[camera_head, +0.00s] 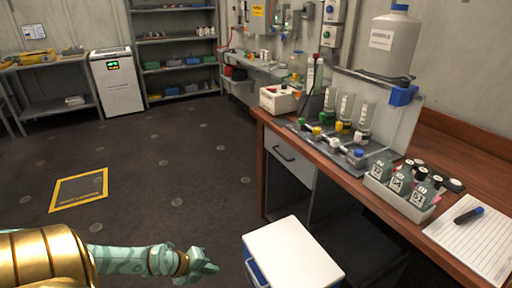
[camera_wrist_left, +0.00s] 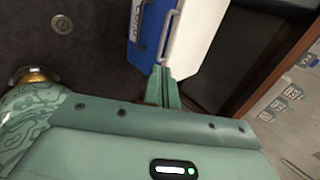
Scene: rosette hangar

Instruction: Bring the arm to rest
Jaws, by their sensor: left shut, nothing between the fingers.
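My left arm comes in from the left in the head view, with a gold upper part and a green patterned forearm. My left gripper (camera_head: 208,268) is low over the floor, left of a white-topped blue unit. In the left wrist view the left gripper's fingers (camera_wrist_left: 162,88) are together with nothing between them. They point toward the white-and-blue unit (camera_wrist_left: 180,35). I cannot tell from the views whether they touch it. My right gripper shows in neither view.
The white-topped unit (camera_head: 293,252) stands before a wooden workbench (camera_head: 345,182). Dark floor (camera_head: 160,160) is clear around a yellow-framed floor marking (camera_head: 79,189).

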